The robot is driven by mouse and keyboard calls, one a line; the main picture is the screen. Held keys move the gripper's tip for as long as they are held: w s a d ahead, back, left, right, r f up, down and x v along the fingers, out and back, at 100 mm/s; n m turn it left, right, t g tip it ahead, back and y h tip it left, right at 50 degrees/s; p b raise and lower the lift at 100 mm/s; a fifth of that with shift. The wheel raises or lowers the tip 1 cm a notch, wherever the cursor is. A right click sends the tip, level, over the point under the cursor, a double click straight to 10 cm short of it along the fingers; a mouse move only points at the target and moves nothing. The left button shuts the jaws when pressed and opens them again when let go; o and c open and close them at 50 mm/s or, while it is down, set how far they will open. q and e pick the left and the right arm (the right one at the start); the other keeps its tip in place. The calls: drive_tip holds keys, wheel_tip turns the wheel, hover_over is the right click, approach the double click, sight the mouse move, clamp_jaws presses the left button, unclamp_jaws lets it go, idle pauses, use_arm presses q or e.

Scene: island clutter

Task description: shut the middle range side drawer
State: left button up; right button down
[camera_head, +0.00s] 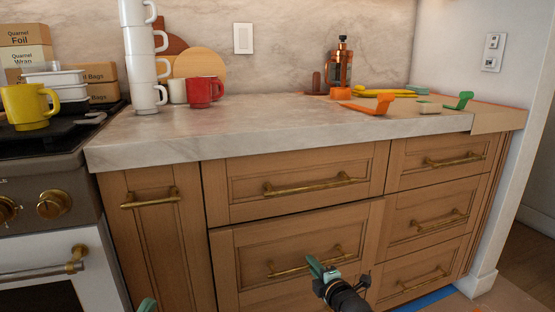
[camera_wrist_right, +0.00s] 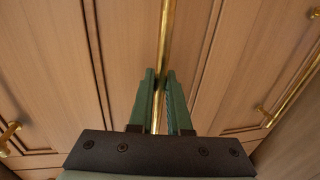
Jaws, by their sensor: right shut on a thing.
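The wide wooden drawer (camera_head: 240,262) below the top drawer of the middle column has a brass bar handle (camera_head: 285,270). A thin dark line runs along its top edge; its front looks flush or nearly so. My right gripper (camera_head: 323,270) is at the right part of this handle. In the right wrist view, the green fingers (camera_wrist_right: 159,88) are shut on the brass bar (camera_wrist_right: 165,40), one on each side. My arm hides the drawer's lower right part. Only a green tip of my left gripper (camera_head: 147,305) shows at the bottom edge.
A top drawer (camera_head: 230,190) is above, a narrow front (camera_head: 150,240) at left and a column of drawers (camera_head: 430,213) at right, all looking closed. The stone counter (camera_head: 250,130) overhangs them and holds stacked white mugs (camera_head: 145,60) and a red mug (camera_head: 200,92). The range is left.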

drive_tip(key=shift+w+a, duration=0.35)
drive_tip(key=shift+w, duration=0.35)
drive_tip(key=c, duration=0.8)
unclamp_jaws()
drive_tip(key=shift+d, duration=0.1)
